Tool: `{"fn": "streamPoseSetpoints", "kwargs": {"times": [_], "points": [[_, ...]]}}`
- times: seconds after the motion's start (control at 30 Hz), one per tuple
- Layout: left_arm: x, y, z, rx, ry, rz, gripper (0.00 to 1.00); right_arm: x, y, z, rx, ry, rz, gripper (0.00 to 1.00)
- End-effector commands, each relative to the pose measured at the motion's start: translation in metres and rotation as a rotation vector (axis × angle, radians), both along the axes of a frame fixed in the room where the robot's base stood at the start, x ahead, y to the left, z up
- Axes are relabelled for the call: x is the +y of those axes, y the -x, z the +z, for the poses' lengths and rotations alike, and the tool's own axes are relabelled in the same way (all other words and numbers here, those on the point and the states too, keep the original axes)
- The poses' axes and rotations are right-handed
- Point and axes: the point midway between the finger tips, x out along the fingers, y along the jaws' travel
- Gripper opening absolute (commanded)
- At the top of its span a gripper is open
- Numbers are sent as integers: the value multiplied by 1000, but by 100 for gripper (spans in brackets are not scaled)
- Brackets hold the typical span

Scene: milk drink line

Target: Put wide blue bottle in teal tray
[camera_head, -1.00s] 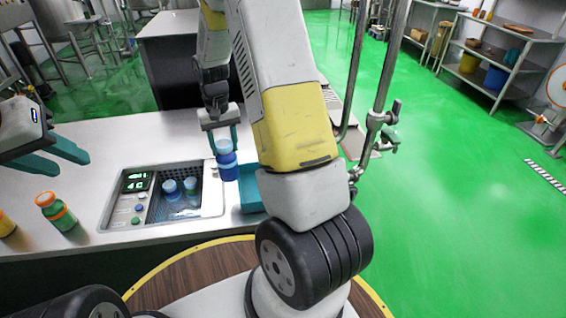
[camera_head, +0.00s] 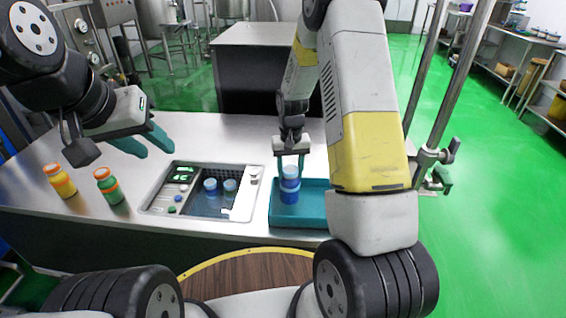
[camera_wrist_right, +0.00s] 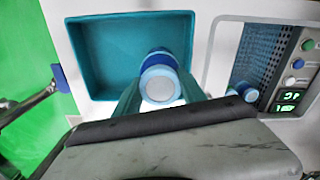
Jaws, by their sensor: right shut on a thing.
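The wide blue bottle (camera_head: 289,186), with a pale blue cap, hangs upright in my right gripper (camera_head: 290,158). It also shows in the right wrist view (camera_wrist_right: 159,80), cap toward the camera, between the two teal fingers. The teal tray (camera_head: 316,212) lies on the counter, partly behind my right arm. In the head view the bottle overlaps the tray's left part; in the wrist view it covers part of the tray's near right edge (camera_wrist_right: 184,45). I cannot tell whether its base touches the tray. My left gripper (camera_head: 143,142) is open and empty above the counter's left side.
A recessed unit with buttons and a green display (camera_head: 184,174) is left of the tray and holds two blue-capped bottles (camera_head: 220,187). A green bottle (camera_head: 109,187) and a yellow bottle (camera_head: 60,181) with orange caps stand further left. Counter behind the tray is clear.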

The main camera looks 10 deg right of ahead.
Motion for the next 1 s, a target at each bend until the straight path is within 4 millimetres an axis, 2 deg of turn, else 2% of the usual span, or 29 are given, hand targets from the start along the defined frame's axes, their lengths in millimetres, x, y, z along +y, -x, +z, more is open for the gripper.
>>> {"fn": "streamPoseSetpoints", "kwargs": {"times": [0.1, 0.17, 0.53, 0.57, 0.63, 0.67, 1.0], "points": [[0, 0, 0, 0, 0, 0, 36, 0, 1, -19, 4, 1, 0, 0], [0, 0, 0, 0, 0, 0, 36, 0, 0, -24, 2, 0, 0, 0], [0, 0, 0, 0, 0, 0, 36, 0, 0, -28, 1, 0, 0, 0], [0, 0, 0, 0, 0, 0, 36, 0, 0, -28, 1, 0, -1, 54], [0, 0, 0, 0, 0, 0, 36, 0, 0, -28, 1, 0, -1, 68], [0, 0, 0, 0, 0, 0, 36, 0, 0, -28, 1, 0, -1, 70], [0, 0, 0, 0, 0, 0, 36, 0, 0, -25, 0, 0, -1, 70]]}}
